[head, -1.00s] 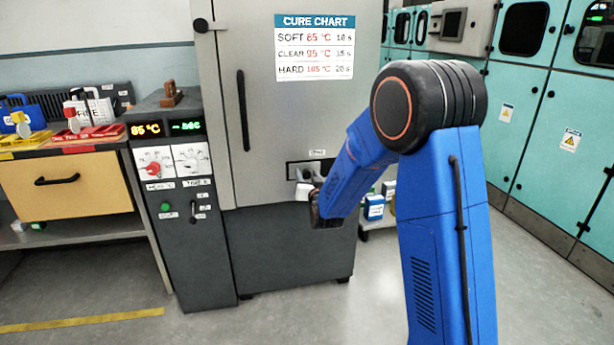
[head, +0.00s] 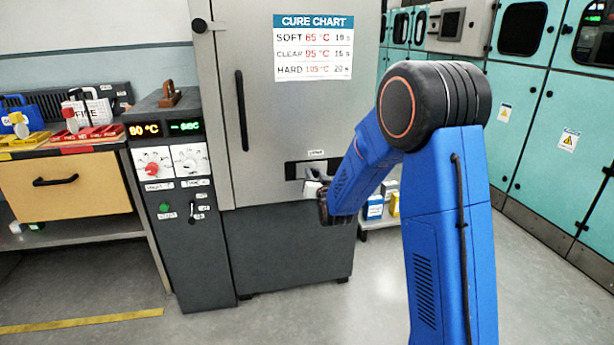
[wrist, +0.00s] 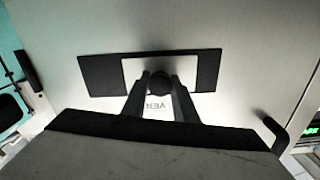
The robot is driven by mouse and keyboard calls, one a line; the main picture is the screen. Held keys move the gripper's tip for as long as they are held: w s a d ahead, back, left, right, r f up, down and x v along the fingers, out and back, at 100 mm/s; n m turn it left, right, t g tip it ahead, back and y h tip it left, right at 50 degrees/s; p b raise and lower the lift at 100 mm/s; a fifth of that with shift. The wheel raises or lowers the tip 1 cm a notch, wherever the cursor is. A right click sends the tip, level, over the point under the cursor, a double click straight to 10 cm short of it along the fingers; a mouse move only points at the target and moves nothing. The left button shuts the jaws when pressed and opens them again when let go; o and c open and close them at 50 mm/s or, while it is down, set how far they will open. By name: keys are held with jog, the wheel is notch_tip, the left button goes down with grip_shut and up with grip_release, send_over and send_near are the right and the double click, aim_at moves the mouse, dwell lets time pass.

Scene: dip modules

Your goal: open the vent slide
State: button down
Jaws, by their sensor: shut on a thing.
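The vent slide is a pale plate (wrist: 133,72) with a dark round knob (wrist: 159,82), set in a dark rectangular frame (wrist: 98,75) on the grey oven door. In the wrist view, dark strips of the frame show on both sides of the plate. My gripper (wrist: 160,90) is shut on the knob, a finger on either side. In the head view, my gripper (head: 313,187) is at the vent frame (head: 292,171), low on the door; it partly covers the slide.
The oven door (head: 270,130) has a tall dark handle (head: 242,110) left of the vent. A control panel (head: 175,180) stands left of the door. A shelf with small boxes (head: 375,207) is right of the oven. Open floor lies in front.

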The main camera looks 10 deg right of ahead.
jog(key=d, duration=0.7)
jog(key=shift+d, duration=0.1)
jog(key=c, duration=1.4)
grip_release()
jog(key=shift+d, duration=0.2)
jog(key=shift+s+a, duration=0.1)
jog(key=s, duration=1.7)
